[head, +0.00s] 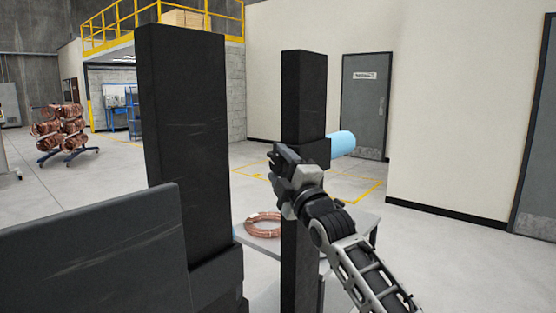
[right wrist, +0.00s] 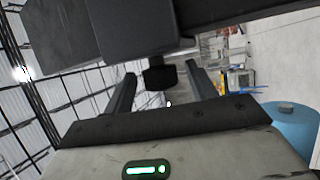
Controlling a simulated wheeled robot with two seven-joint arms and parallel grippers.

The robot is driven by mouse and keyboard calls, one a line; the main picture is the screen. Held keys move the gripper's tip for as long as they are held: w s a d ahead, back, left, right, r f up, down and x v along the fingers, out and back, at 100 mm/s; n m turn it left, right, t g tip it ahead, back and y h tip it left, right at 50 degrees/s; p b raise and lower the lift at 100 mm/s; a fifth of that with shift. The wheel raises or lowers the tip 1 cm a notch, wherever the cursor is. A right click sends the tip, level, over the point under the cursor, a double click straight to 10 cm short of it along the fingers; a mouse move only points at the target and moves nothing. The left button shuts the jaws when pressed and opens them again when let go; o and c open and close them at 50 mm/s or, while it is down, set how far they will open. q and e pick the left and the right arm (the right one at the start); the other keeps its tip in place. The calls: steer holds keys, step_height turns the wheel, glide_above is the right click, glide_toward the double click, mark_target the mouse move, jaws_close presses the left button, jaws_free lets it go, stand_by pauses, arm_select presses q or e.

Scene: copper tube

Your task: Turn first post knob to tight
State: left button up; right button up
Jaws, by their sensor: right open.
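A dark post (head: 303,105) stands upright at the middle of the head view, with a darker block partway up it. My right gripper (head: 278,160) is beside this post, in front of it from the head camera. In the right wrist view, my right gripper (right wrist: 161,70) is open, its two fingers apart. A small dark knob (right wrist: 160,78) hangs under a dark bar and lies between the fingers, with gaps showing on both sides. The head view does not show the knob clearly. My left gripper is not in view.
A wider dark post (head: 187,130) and a dark panel (head: 95,250) stand at the left. A light blue cylinder (head: 342,144) shows behind that post.

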steer(key=shift+w+a+r, duration=0.25)
steer(key=shift+w+a, duration=0.1)
steer(key=shift+w, duration=0.25)
